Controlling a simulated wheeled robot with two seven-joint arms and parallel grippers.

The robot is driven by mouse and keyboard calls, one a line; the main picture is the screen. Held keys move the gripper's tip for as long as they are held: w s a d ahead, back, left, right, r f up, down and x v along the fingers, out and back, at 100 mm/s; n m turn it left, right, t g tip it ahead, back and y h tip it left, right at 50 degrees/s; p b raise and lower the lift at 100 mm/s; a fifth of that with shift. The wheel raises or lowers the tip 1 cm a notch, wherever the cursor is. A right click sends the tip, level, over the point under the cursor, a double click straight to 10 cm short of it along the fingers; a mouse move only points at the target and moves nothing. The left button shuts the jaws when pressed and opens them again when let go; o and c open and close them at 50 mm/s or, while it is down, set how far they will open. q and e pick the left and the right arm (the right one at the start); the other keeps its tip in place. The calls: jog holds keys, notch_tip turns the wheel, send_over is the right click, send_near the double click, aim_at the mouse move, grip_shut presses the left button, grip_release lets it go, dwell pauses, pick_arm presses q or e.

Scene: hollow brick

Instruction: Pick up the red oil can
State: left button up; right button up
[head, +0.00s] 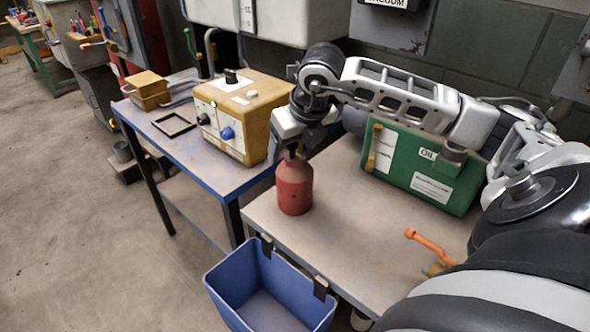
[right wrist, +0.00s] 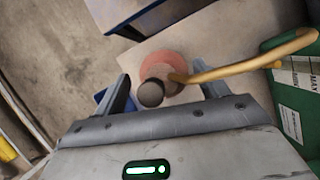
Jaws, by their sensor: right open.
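The red oil can (head: 295,191) stands upright near the left front corner of the near table. In the right wrist view the red can (right wrist: 172,60) is seen from above, with a dark round cap and a long yellow spout (right wrist: 240,70) pointing right. My right gripper (head: 293,148) is above the can's top, pointing down. In the right wrist view the open fingers (right wrist: 167,90) stand either side of the cap, with nothing clamped between them. In the head view the gripper hides the can's top and spout. My left gripper is not in view.
A green oil case (head: 420,165) stands behind and right of the can. A blue bin (head: 222,272) hangs at the table's front edge. An orange-handled tool (head: 430,245) lies to the right. A yellow control box (head: 240,115) stands on the blue-edged table (head: 185,147) at left.

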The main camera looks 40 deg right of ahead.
jog(key=shift+w+f, duration=0.1)
jog(key=shift+f, duration=0.2)
grip_shut()
jog(key=shift+r, duration=0.1)
